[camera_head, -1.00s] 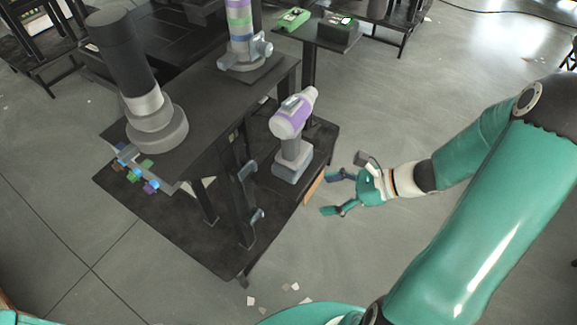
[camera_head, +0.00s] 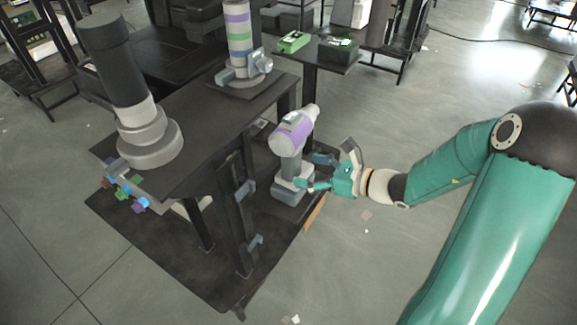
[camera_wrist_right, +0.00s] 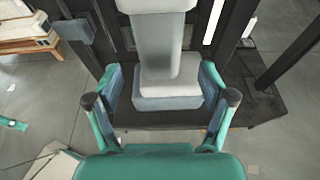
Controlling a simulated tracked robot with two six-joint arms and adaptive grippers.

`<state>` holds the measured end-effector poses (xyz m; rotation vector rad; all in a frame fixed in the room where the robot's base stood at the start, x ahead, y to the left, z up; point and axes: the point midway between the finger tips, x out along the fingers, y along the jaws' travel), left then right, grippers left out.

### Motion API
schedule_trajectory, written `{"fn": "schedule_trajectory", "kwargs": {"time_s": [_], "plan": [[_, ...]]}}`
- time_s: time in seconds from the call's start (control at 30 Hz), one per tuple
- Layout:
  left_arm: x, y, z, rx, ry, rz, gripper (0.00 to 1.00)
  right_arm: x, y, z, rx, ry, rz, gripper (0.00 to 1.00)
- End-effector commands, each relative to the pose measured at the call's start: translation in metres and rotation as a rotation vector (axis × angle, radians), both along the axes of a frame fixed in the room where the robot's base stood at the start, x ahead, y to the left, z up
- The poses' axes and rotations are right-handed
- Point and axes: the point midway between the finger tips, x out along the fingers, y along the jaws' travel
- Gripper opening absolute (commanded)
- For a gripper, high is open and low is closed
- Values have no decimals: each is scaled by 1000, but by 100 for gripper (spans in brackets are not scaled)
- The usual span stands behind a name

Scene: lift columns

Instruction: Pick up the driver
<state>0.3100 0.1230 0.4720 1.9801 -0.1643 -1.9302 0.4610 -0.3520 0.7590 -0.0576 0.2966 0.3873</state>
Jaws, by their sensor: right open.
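The driver (camera_head: 293,133) has a purple and light grey body, a grey handle and a blue-grey base. It stands upright on the dark lower platform of the column stand. My right gripper (camera_head: 308,171) is open, with its fingers at the driver's handle, just above the base. In the right wrist view the driver's handle (camera_wrist_right: 160,55) lies between the two open fingers of the right gripper (camera_wrist_right: 160,98), with gaps on both sides. The driver's top is cut off there. My left gripper is not in view.
A dark raised table (camera_head: 200,150) with a black and grey column (camera_head: 115,75) stands left of the driver. A striped column (camera_head: 238,35) stands behind. Small coloured blocks (camera_head: 125,190) sit at the left edge. A side shelf (camera_head: 335,58) holds a green device (camera_head: 293,41).

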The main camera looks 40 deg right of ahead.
Motion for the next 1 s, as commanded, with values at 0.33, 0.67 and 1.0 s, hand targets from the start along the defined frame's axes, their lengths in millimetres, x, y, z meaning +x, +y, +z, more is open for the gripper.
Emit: {"fn": "schedule_trajectory", "kwargs": {"time_s": [0.33,0.67,1.0], "plan": [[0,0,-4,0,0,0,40,34,17,-9,0,0,5,82],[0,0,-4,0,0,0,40,48,21,-13,-1,1,1,82],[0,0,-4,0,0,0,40,48,22,-12,-1,1,2,37]]}}
